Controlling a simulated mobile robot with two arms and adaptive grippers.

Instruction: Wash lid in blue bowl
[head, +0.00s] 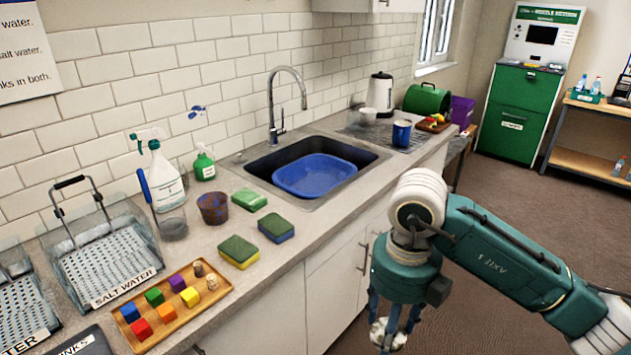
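The blue bowl (314,175) sits in the dark sink basin (262,165) on the counter. It looks empty from here. My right gripper (393,328) points down in front of the counter, over the floor, right of and nearer than the bowl. Its fingers are around a small round whitish thing (384,335), which looks like the lid; part of it is hidden by a finger. No other lid is seen. My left gripper is out of view.
A tall faucet (276,105) stands behind the sink. Two sponges (239,252) (276,227), a brown pot (213,208) and spray bottles (166,180) (204,166) stand left of it. A block tray (172,307) lies at the front left. A blue cup (401,134) stands right of the sink.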

